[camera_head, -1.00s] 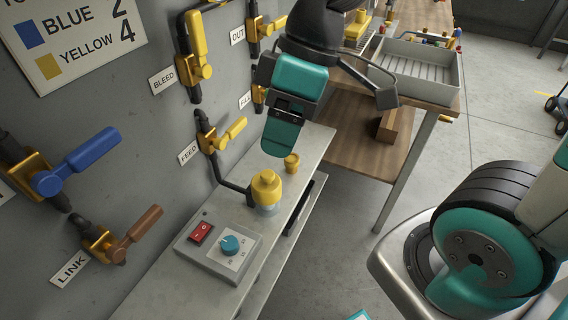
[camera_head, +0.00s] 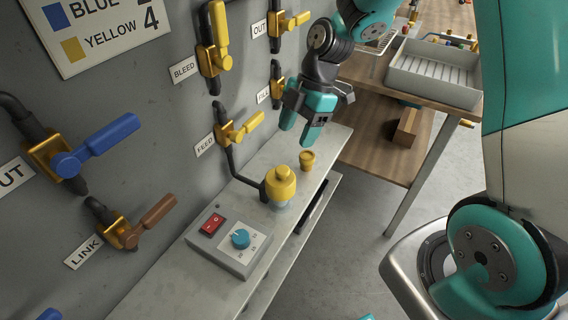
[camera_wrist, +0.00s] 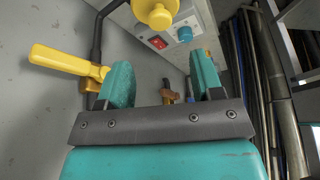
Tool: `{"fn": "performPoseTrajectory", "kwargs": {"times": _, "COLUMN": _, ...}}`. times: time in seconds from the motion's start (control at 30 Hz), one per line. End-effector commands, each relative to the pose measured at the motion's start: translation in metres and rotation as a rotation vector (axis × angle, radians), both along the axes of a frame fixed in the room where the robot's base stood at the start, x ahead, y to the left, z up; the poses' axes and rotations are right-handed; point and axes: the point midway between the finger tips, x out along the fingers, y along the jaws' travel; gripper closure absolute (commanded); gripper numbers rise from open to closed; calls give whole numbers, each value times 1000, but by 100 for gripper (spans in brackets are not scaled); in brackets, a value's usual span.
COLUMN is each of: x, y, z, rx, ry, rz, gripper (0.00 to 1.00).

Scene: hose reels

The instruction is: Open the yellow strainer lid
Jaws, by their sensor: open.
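The yellow strainer lid (camera_head: 281,183), a round cap with a smaller knob on top, sits upright on a clear strainer body on the grey shelf. It also shows at the top of the wrist view (camera_wrist: 156,12), cut off by the frame edge. My gripper (camera_head: 298,132) is open and empty. It hangs above and behind the lid, near the wall's FEED valve, clear of the lid. In the wrist view my teal fingers (camera_wrist: 162,75) are spread apart with nothing between them.
The FEED valve's yellow handle (camera_head: 247,125) juts out close to my gripper. A control box (camera_head: 229,242) with a red switch and blue knob is in front. A wooden table with a grey tray (camera_head: 432,87) stands behind.

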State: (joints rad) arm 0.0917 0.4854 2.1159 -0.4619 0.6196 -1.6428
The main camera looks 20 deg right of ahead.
Motion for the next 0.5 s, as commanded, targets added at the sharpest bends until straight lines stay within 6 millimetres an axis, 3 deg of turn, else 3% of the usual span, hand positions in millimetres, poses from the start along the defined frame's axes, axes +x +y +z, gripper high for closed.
{"fn": "performPoseTrajectory", "kwargs": {"times": 0.3, "x": -8, "y": 26, "z": -63, "rx": -1, "ry": 5, "rz": 1, "gripper": 40}}
{"fn": "performPoseTrajectory", "kwargs": {"times": 0.5, "x": -9, "y": 33, "z": -82, "rx": -1, "ry": 2, "rz": 0, "gripper": 40}}
